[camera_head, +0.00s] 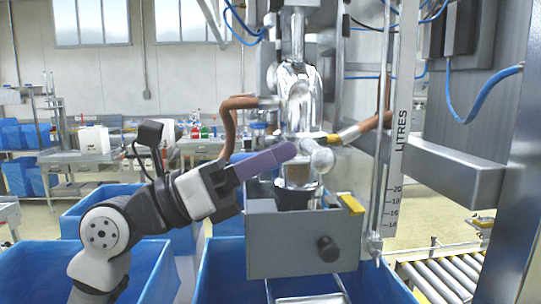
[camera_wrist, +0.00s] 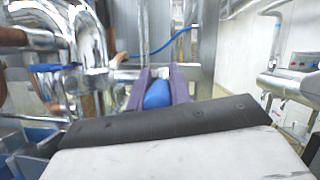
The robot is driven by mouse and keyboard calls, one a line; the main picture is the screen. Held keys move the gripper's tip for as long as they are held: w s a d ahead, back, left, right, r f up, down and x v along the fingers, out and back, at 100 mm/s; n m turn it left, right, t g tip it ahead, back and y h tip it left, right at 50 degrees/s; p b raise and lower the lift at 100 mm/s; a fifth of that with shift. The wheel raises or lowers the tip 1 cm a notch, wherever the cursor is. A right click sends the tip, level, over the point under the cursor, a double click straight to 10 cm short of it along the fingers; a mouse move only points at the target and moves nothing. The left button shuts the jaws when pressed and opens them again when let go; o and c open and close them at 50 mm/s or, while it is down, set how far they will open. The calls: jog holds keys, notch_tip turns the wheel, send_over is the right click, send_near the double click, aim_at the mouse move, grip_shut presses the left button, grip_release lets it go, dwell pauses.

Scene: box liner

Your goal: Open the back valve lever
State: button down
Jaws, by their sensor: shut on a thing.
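My gripper (camera_head: 288,153) has purple fingers and reaches in from the left to the shiny metal valve assembly (camera_head: 298,90) in the head view. In the wrist view, my gripper (camera_wrist: 160,76) is shut on a blue lever handle (camera_wrist: 157,96), which sits between the two fingers. The handle is hidden behind the fingers in the head view. Whether it is the back valve lever cannot be told for sure. A round metal knob (camera_head: 321,160) is just right of the fingertips. Polished pipes (camera_wrist: 92,45) stand at the left in the wrist view.
A grey box (camera_head: 290,243) with a black knob (camera_head: 327,249) hangs below the valve, with a yellow tab (camera_head: 351,204) at its right. Blue bins (camera_head: 215,270) stand underneath. A litre scale (camera_head: 397,150) and a roller conveyor (camera_head: 440,277) are at the right.

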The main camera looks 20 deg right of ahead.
aim_at(322, 148)
jog(key=shift+r, duration=0.15)
jog(key=y, duration=0.1)
jog(key=r+y, duration=0.1)
jog(key=y, duration=0.1)
jog(key=r+y, duration=0.1)
jog(key=shift+d+r+t+y, duration=0.2)
jog(key=shift+d+t+y, duration=0.1)
jog(key=shift+d, duration=0.05)
jog(key=y, duration=0.1)
jog(key=d+r+y, duration=0.1)
jog(key=y, duration=0.1)
jog(key=r+y, duration=0.1)
jog(key=shift+s+d+m+t, duration=0.25)
jog(key=shift+d+m+t, duration=0.05)
jog(key=d+y, duration=0.1)
jog(key=y, duration=0.1)
jog(key=r+y, duration=0.1)
jog(key=shift+s+d+t+y, duration=0.2)
jog(key=shift+d+t+y, duration=0.1)
jog(key=shift+d+y, duration=0.1)
jog(key=shift+s+d+r+t+y, duration=0.15)
jog(key=shift+d+y, duration=0.35)
jog(key=shift+y, duration=0.5)
jog(key=shift+s+d+t+y, duration=0.15)
jog(key=shift+d+y, duration=0.35)
jog(key=shift+y, duration=0.5)
jog(key=shift+w, duration=0.1)
jog(key=c, duration=1.3)
grip_release()
